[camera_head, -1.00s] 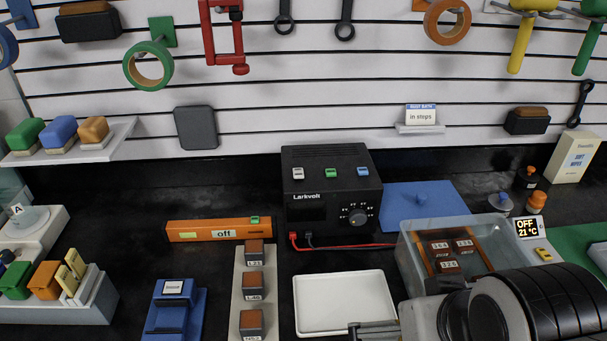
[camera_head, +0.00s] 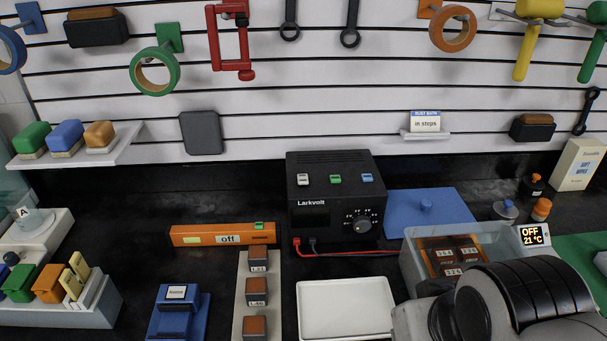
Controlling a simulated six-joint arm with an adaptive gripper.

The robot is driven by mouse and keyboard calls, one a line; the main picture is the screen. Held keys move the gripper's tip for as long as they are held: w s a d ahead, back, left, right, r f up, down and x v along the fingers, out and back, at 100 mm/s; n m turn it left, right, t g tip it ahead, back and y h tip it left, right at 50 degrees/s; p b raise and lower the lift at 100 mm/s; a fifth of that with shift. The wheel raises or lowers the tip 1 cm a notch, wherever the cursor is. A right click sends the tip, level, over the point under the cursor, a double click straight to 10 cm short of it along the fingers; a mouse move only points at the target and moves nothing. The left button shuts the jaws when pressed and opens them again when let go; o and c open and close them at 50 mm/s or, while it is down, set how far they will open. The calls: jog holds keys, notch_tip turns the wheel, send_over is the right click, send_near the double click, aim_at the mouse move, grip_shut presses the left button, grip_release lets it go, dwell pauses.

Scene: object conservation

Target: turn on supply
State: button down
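The black Larkvolt power supply (camera_head: 334,203) stands at the back middle of the bench. Its top carries a white button (camera_head: 303,179), a green button (camera_head: 335,178) and a blue button (camera_head: 367,177). Its front has a round knob (camera_head: 361,225) and a dark display with no visible reading. A red lead and a dark lead come out at its lower left. My arm is at the lower right, in front of the water bath. My gripper's fingers are not in view, so its state does not show.
A white tray (camera_head: 346,309) lies in front of the supply. An orange bar marked "off" (camera_head: 222,234) is to its left, above a strip of labelled blocks (camera_head: 257,291). The clear bath (camera_head: 417,262) at right reads OFF, 21 °C.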

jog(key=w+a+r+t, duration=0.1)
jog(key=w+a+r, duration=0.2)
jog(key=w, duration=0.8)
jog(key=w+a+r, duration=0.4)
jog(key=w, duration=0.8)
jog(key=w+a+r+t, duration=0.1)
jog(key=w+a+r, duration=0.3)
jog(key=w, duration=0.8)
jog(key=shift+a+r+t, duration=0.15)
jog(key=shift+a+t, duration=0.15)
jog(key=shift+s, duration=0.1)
send_over(303, 179)
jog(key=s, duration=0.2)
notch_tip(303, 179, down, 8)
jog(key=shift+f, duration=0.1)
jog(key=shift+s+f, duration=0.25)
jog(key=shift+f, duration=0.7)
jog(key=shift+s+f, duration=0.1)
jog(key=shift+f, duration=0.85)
